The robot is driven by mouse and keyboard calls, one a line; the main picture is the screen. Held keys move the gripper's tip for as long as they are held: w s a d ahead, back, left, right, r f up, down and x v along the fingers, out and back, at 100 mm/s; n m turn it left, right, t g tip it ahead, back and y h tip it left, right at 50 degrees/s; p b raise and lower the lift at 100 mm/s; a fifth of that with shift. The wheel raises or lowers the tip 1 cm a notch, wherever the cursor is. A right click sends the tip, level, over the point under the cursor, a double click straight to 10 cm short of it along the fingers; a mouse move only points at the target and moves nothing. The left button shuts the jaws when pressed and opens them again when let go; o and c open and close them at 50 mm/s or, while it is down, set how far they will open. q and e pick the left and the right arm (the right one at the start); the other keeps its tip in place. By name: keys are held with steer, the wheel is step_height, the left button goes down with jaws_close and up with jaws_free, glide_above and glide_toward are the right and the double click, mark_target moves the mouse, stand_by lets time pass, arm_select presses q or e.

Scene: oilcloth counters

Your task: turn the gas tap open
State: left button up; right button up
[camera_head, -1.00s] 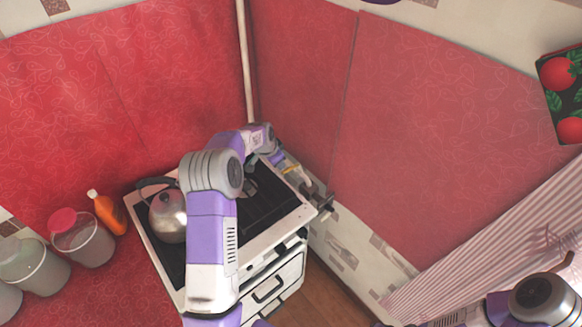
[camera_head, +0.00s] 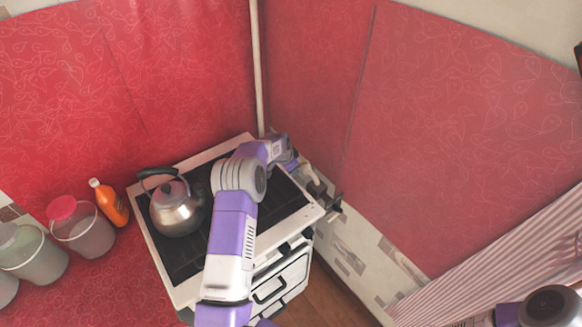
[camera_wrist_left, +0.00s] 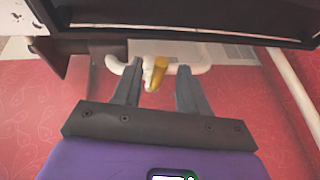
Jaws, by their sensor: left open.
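The gas tap (camera_wrist_left: 158,72) shows in the left wrist view as a yellow lever on a white pipe (camera_wrist_left: 190,68). My left gripper (camera_wrist_left: 158,86) is open, with one finger on each side of the tap lever; I cannot tell whether either finger touches it. In the head view my left arm reaches over the stove (camera_head: 300,216) to its far right side by the wall, and hides the tap and the fingers. My right arm shows at the lower right, but its gripper is out of view.
A steel kettle (camera_head: 177,212) stands on the stove's left part, close to my left arm. An orange bottle (camera_head: 112,206) and a red-lidded jar (camera_head: 85,235) stand on the counter to the left. A pale vertical pipe (camera_head: 257,75) runs up the wall corner behind the stove.

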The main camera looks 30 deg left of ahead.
arm_select(q)
steer(key=shift+w+f, duration=0.1)
steer(key=shift+f, duration=0.05)
steer(key=shift+c, duration=0.3)
jaws_close()
